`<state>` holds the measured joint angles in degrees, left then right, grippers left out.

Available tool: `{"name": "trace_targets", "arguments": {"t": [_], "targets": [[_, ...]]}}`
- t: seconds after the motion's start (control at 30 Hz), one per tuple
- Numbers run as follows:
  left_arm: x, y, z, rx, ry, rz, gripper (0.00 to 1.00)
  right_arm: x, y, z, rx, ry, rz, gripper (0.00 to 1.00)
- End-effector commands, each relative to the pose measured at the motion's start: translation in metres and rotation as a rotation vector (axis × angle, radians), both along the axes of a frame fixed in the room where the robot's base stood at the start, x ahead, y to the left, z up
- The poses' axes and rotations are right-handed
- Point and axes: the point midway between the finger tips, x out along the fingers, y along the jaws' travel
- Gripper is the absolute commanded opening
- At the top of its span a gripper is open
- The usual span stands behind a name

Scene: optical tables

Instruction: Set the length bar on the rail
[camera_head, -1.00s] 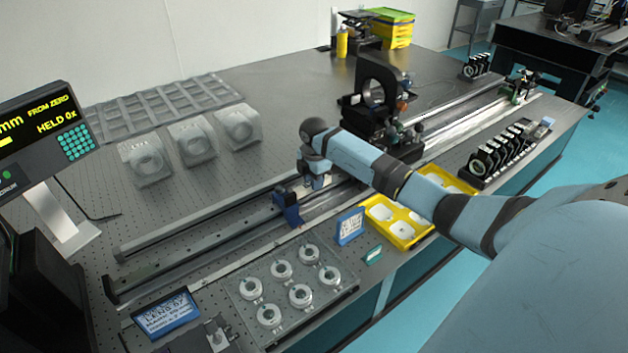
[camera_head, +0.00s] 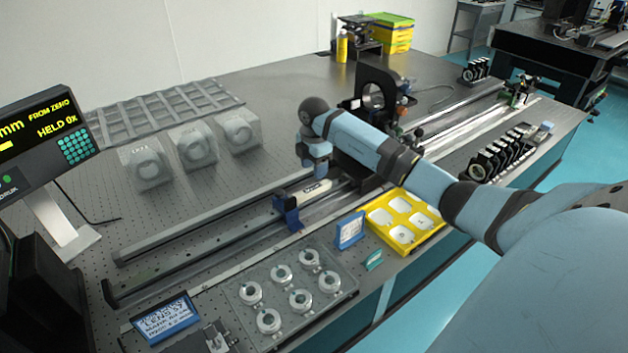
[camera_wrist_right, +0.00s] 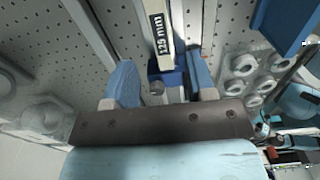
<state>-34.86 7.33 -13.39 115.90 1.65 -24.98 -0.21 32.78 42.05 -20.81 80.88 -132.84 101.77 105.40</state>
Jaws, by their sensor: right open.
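The length bar (camera_head: 306,191) is a pale bar with a dark label. It lies along the rail (camera_head: 215,240), one end by a blue block (camera_head: 288,210) and the other toward the dark carriage (camera_head: 365,176). In the right wrist view the length bar (camera_wrist_right: 163,34) reads "125 mm", and the blue block (camera_wrist_right: 165,72) is at its near end; I cannot tell if they touch. My right gripper (camera_head: 317,178) is just above the bar, pointing down. In the wrist view its open fingers (camera_wrist_right: 161,85) are apart on either side of the line of the bar. My left gripper is not in view.
A yellow tray (camera_head: 405,250) and a blue sign (camera_head: 350,230) stand in front of the rail. A clear tray of several round mounts (camera_head: 340,292) is at the front. Clear-cased rings (camera_head: 194,145) stand behind. A black ring mount (camera_head: 362,85) rises right of my gripper.

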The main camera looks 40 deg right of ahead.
Motion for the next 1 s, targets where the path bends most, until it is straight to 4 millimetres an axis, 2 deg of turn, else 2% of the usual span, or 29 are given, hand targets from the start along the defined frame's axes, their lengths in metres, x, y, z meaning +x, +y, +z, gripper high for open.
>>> {"name": "trace_targets", "arguments": {"t": [0.1,0.33,1.0], "targets": [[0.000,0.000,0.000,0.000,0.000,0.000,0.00,0.000,-0.001,0.024,-0.001,-0.003,0.000,0.51],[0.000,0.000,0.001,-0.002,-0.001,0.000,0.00,0.000,0.000,0.049,0.000,-0.002,0.000,0.51],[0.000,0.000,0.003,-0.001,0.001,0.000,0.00,0.000,0.000,0.055,0.001,0.000,0.000,0.51]]}}
